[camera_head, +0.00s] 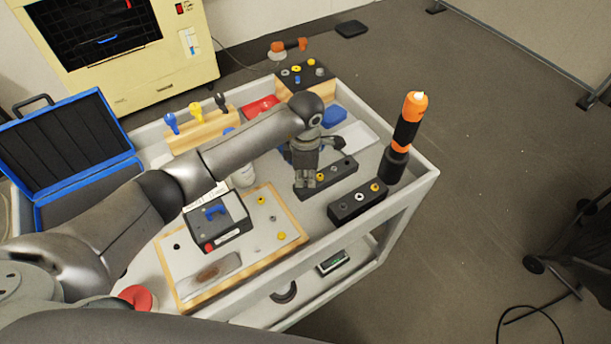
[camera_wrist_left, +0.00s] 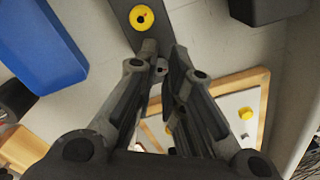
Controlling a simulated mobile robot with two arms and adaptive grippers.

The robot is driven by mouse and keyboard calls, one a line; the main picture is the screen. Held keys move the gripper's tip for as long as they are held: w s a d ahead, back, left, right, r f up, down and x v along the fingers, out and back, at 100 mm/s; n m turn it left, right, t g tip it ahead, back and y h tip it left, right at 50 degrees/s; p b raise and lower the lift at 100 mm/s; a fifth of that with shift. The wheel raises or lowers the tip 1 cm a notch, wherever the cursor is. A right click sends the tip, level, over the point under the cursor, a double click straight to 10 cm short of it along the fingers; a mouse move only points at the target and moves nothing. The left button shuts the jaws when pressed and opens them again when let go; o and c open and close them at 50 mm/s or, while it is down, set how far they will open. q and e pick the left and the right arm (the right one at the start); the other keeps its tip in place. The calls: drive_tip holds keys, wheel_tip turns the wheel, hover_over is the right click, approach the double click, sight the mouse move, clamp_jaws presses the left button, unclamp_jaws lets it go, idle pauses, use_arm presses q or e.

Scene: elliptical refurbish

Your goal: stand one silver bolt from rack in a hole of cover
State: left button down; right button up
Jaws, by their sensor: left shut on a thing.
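My left gripper (camera_head: 305,183) reaches down at the left end of a dark block-shaped rack (camera_head: 341,173), which holds a yellow-topped piece. In the left wrist view, its fingers (camera_wrist_left: 164,66) are shut on a small silver bolt (camera_wrist_left: 161,69), at the end of the rack (camera_wrist_left: 121,12) beside a yellow bolt (camera_wrist_left: 142,17). Whether the silver bolt has left its hole cannot be told. A pale panel (camera_head: 245,235) in a wooden frame, seemingly the cover, lies left of the gripper. It bears several yellow and silver pieces and a dark hole. My right gripper is not in view.
A second dark block (camera_head: 349,209) with silver and yellow tops stands nearer the cart's front rim. A black-and-orange tool (camera_head: 406,135) stands upright at the right corner. A dark box with a blue handle (camera_head: 219,228) sits on the panel. A blue case (camera_head: 70,150) stands open at left.

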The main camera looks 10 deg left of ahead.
use_arm(q)
drive_tip(key=shift+r+p, duration=0.55)
drive_tip(key=shift+r, duration=0.5)
drive_tip(key=shift+r, duration=0.25)
drive_tip(key=shift+r+p, duration=1.15)
drive_tip(key=shift+r, duration=0.75)
